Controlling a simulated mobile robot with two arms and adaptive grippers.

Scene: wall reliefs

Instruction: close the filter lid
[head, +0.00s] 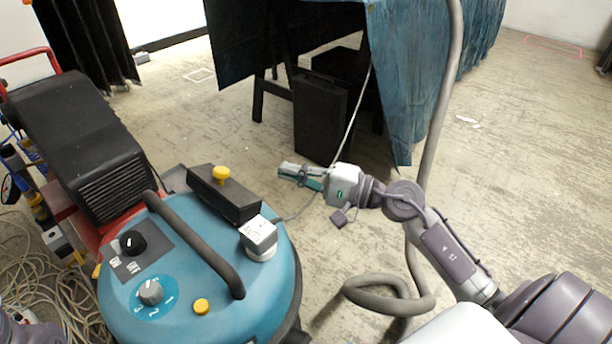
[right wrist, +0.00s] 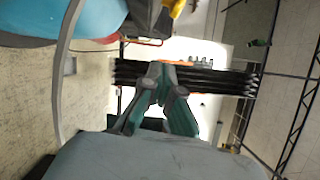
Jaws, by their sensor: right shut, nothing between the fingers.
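The filter lid (head: 224,194) is a black, box-like piece with a yellow knob (head: 221,173) on top. It sits at the far edge of the teal vacuum drum (head: 190,235) and looks raised. I cannot tell its exact angle. My right gripper (head: 285,172) is shut and empty, to the right of the lid and apart from it. In the right wrist view the shut fingers (right wrist: 162,80) point away from the camera. The lid (right wrist: 144,14) and the drum (right wrist: 60,16) show at the top left there. My left gripper is not in view.
A dark handle (head: 195,245) arches over the drum, and a white-grey block (head: 259,236) stands beside the lid. A grey hose (head: 430,170) hangs behind my right arm. A blue-draped table (head: 400,70) stands behind. A black machine (head: 85,140) is at left.

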